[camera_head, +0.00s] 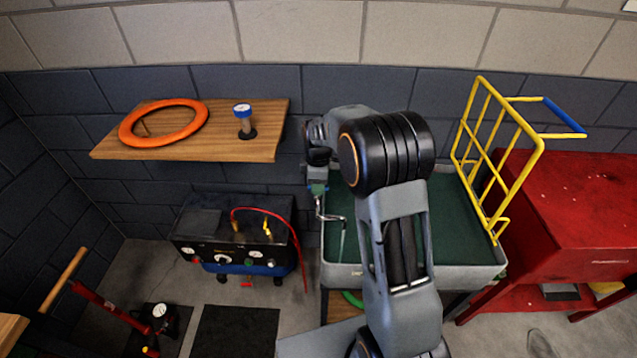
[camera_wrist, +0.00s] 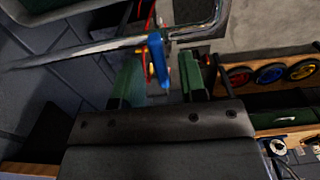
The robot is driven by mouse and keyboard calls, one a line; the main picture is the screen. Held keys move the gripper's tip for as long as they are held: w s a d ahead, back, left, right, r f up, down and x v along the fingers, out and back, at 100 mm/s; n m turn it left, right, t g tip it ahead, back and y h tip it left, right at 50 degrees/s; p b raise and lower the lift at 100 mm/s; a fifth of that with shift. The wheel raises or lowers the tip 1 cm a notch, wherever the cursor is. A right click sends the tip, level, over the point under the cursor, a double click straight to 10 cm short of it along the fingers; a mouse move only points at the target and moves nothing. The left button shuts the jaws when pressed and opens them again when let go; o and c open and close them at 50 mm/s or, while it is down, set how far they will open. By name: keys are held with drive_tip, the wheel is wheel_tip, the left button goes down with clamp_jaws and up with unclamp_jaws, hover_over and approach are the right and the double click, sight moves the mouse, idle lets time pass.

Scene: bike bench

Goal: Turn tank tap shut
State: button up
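A grey tank (camera_head: 340,275) with a dark green inside stands right of centre in the head view. A thin metal spout (camera_head: 344,238) hangs over its left side. In the wrist view, a blue tap lever (camera_wrist: 157,58) stands by a long metal pipe (camera_wrist: 95,48). My gripper (camera_head: 318,188) is at the top of the spout, at the tank's back left. In the wrist view, my gripper (camera_wrist: 163,80) is open, with green fingers on either side of the blue lever and gaps beside it. The lever is hidden in the head view.
A yellow wire rack (camera_head: 487,165) with a blue-gripped handle rises at the tank's right, beside a red cabinet (camera_head: 580,215). A black-and-blue compressor (camera_head: 240,250) with a red hose stands left of the tank.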

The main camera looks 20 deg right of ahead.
drive_tip(key=shift+f, duration=0.25)
drive_tip(key=shift+c, duration=0.3)
clamp_jaws()
